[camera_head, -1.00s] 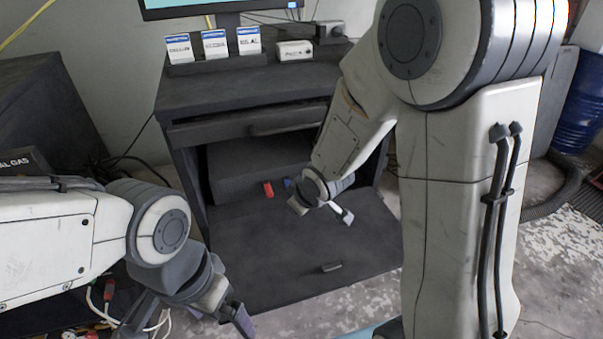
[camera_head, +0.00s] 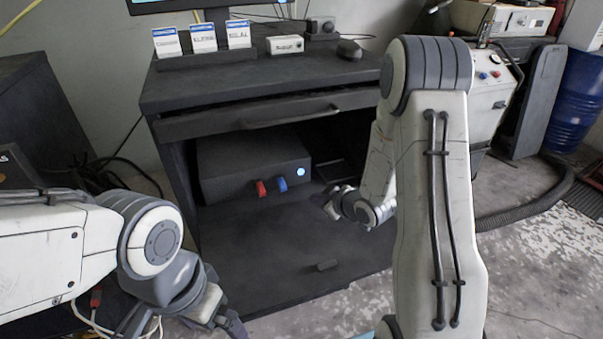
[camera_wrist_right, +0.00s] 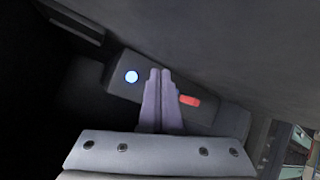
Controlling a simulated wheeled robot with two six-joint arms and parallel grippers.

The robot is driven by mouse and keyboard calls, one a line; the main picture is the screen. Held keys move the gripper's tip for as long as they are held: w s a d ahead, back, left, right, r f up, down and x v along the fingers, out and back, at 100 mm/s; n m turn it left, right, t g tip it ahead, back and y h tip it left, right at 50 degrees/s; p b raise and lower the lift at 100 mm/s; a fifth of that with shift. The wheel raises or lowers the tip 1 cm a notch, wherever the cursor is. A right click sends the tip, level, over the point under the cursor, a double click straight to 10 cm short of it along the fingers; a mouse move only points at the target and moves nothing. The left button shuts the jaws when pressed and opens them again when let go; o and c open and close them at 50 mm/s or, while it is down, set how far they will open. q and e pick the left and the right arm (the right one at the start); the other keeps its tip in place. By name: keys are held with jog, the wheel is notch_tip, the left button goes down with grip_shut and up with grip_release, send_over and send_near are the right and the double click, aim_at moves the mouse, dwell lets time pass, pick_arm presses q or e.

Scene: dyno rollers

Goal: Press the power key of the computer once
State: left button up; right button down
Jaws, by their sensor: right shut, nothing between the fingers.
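The computer (camera_head: 235,165) is a dark box inside the open lower bay of the cabinet. Its power key (camera_head: 300,172) is a small round disc glowing white-blue at the front's right end; it also shows in the right wrist view (camera_wrist_right: 131,77). My right gripper (camera_head: 333,207) is in front of and below the key, apart from it in the head view. In the right wrist view its fingers (camera_wrist_right: 160,73) are together and empty, between the glowing key and a red plug (camera_wrist_right: 190,100). My left gripper (camera_head: 230,325) hangs low at the left, its fingers partly hidden.
A red plug (camera_head: 261,189) and a blue plug (camera_head: 282,185) stick out of the computer's front beside the key. The drawer (camera_head: 260,120) is above the bay; the lowered flap (camera_head: 270,265) with a handle lies below. A monitor stands on top.

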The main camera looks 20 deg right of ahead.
jog(key=w+p, duration=0.1)
jog(key=w, duration=0.7)
jog(key=shift+a, duration=0.15)
jog(key=shift+w, duration=0.2)
dwell(1.7)
jog(key=shift+w, duration=0.3)
jog(key=shift+w, duration=0.35)
dwell(0.8)
jog(key=shift+s, duration=0.8)
jog(key=shift+s+b, duration=0.3)
jog(key=shift+s, duration=2.2)
